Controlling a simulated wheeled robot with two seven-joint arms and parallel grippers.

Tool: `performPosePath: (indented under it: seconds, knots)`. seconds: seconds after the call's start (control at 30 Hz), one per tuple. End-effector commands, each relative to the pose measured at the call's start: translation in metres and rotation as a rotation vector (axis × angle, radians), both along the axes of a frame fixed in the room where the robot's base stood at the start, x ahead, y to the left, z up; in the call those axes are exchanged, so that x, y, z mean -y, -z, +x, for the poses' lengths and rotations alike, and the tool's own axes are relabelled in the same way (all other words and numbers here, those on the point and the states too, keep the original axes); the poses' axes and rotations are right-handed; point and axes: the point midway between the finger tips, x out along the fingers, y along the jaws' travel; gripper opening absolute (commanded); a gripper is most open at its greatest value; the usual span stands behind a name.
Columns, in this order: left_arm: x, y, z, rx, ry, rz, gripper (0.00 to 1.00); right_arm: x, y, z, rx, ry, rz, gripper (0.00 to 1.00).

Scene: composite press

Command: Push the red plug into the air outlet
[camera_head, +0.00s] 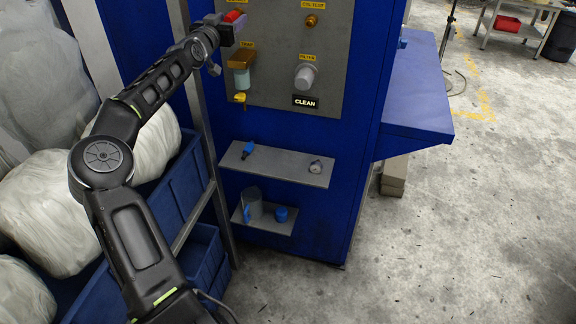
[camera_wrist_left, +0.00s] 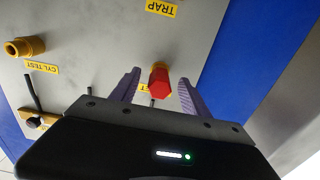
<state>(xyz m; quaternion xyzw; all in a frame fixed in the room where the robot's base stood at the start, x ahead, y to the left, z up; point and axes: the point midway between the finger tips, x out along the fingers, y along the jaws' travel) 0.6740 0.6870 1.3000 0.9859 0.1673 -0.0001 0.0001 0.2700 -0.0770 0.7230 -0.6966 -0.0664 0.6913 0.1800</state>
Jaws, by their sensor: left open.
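The red plug (camera_wrist_left: 160,84) is a hexagonal piece on the grey panel in the wrist view. It also shows as a small red piece (camera_head: 233,16) at the panel's upper left in the head view. Brass shows at its far end, where the air outlet seems to be, mostly hidden by the plug. I cannot tell how deep the plug sits. My left gripper (camera_wrist_left: 157,80) is open, its two purple fingers on either side of the plug with visible gaps. In the head view the gripper (camera_head: 228,24) is close to the panel. My right gripper is not in view.
The panel (camera_head: 347,40) carries a brass CYL TEST fitting (camera_head: 312,20), a trap (camera_head: 241,68) and a filter (camera_head: 305,75) near my left arm. Two small shelves (camera_head: 285,168) hold parts below.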

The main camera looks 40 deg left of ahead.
Motion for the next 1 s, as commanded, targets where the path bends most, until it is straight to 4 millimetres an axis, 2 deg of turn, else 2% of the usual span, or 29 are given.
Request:
performPosePath:
  seconds: [0.3, 0.8, 1.0]
  knots:
    - [0.0, 0.001, -0.001, 0.0, -0.001, 0.001, 0.54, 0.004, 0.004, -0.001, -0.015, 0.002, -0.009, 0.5]
    - [0.019, 0.004, -0.062, -0.001, -0.004, 0.0, 0.54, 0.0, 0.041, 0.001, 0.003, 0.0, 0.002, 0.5]
    - [0.025, 0.002, -0.073, -0.001, -0.001, 0.0, 0.54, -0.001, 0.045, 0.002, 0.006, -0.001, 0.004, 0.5]
